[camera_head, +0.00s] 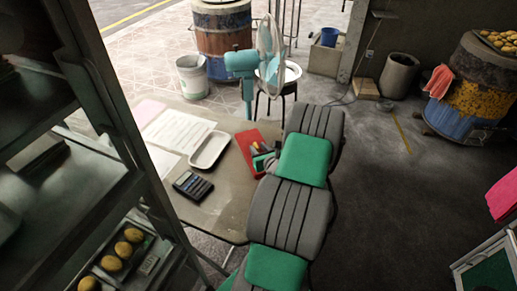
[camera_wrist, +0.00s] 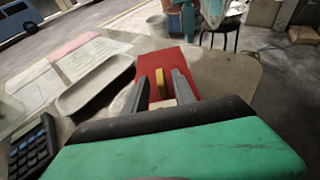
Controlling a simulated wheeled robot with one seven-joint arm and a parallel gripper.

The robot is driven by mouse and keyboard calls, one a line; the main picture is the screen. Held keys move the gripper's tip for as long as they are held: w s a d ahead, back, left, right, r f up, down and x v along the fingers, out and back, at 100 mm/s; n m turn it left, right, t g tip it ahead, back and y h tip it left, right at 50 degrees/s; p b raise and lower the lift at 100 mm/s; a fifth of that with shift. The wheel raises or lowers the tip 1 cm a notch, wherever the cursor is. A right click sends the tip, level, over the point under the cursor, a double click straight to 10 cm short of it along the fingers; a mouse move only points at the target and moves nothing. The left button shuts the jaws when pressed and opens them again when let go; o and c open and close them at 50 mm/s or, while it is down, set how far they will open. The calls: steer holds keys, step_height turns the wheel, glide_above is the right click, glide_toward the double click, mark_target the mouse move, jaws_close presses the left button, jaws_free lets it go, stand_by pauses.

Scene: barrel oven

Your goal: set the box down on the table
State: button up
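My gripper (camera_wrist: 159,82) is low over the table (camera_head: 222,215), pointing at its right part. In the wrist view its two grey fingers stand apart, with a narrow yellow piece (camera_wrist: 160,82) and a pale piece (camera_wrist: 161,104) between them. Red shows on both sides of the yellow piece, so the fingers look clear of it. A red, box-like thing (camera_wrist: 151,63) is behind and around the fingertips. In the head view the red thing (camera_head: 243,140) is on the table, partly hidden by my gripper (camera_head: 259,149). I cannot tell which piece is the box.
A pale tray (camera_head: 209,150), a calculator (camera_head: 193,185) and papers (camera_head: 178,130) lie on the table left of my gripper. A turquoise fan (camera_head: 243,62) stands behind. A rack with mangoes (camera_head: 123,250) is at left. Bare tabletop shows in front.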

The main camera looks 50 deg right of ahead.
steer(key=v, duration=1.1)
steer(key=shift+s, duration=0.3)
steer(key=shift+a, duration=0.15)
